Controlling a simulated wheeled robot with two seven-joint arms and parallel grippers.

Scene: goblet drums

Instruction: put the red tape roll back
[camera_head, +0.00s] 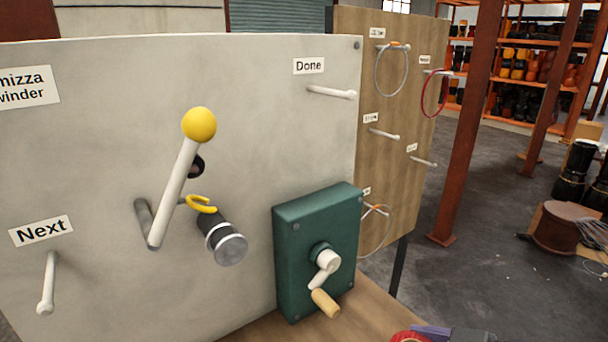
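A small part of a red round thing (410,337), which looks like the red tape roll, shows at the bottom edge by the wooden tabletop; most of it is cut off. Right beside it is a purple and dark grey shape (455,334) that looks like the end of my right gripper. Its fingers are too cut off to tell whether they are open or shut on the roll. My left gripper is not in view.
A pale panel (110,120) carries a yellow-knobbed lever (181,170), white pegs, a black cylinder (222,238) and a green crank box (318,250). Behind it, a wooden pegboard (350,70) holds wire rings and a red ring (424,95). Rust-coloured posts (467,125) stand at right.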

